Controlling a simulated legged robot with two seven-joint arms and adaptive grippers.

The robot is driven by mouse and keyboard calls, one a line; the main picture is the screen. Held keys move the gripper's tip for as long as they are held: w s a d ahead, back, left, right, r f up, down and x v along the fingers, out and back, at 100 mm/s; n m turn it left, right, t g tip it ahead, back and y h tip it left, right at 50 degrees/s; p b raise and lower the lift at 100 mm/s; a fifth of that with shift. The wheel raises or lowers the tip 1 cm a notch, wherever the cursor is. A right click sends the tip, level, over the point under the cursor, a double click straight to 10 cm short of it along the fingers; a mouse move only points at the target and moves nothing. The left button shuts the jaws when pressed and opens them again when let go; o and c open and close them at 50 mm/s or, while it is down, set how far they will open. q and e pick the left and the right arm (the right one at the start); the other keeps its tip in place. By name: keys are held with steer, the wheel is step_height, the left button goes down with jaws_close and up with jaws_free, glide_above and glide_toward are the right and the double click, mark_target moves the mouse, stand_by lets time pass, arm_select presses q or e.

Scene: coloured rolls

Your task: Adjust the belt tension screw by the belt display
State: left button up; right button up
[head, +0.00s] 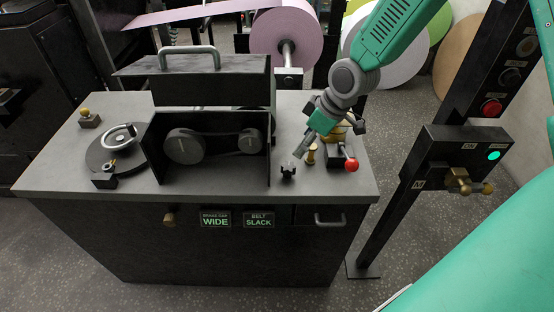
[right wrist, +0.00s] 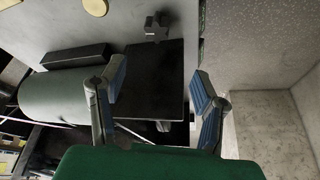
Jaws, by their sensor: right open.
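The belt display (head: 258,219), on the cabinet's front, reads "BELT SLACK". Just above it, near the front edge of the grey top, stands a small black knob (head: 288,171), which looks like the tension screw. My right gripper (head: 326,143) is open and empty above the top, a little up and right of that knob, apart from it. In the right wrist view the open fingers (right wrist: 160,86) frame a dark panel, and a black knob (right wrist: 156,28), seemingly the same one, shows beyond them. My left gripper is not in view.
A second display (head: 215,219) reads "BRAKE GAP WIDE". Right of the black knob are a brass post (head: 311,154) and a red-ended lever (head: 351,164). An open housing (head: 268,181) with a belt on two pulleys (head: 212,145) stands left. A post-mounted box (head: 464,155) stands at right.

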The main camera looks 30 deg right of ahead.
mark_target(289, 165)
steer(key=f, duration=0.3)
steer(key=w+f, duration=0.1)
steer(key=f, duration=0.1)
steer(key=w+f, duration=0.1)
steer(key=f, duration=0.2)
steer(key=shift+w+d+f, duration=0.2)
steer(key=shift+d+f, duration=0.1)
steer(key=shift+f, duration=0.05)
steer(key=a+f, duration=0.1)
steer(key=w+a+f, duration=0.1)
steer(key=a+f, duration=0.1)
steer(key=f, duration=0.1)
steer(key=shift+w+a, duration=0.15)
steer(key=shift+w, duration=0.2)
steer(key=shift+d+f, duration=0.25)
steer(key=shift+d, duration=0.65)
steer(key=shift+c, duration=1.3)
steer(key=shift+d, duration=0.1)
steer(key=c, duration=0.7)
steer(key=shift+c, duration=1)
steer(key=shift+w+a+r, duration=0.15)
steer(key=shift+a+r, duration=0.05)
steer(key=shift+a, duration=0.5)
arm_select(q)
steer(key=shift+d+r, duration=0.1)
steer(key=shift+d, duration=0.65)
arm_select(e)
steer(key=shift+w+d, duration=0.1)
steer(key=shift+d, duration=0.2)
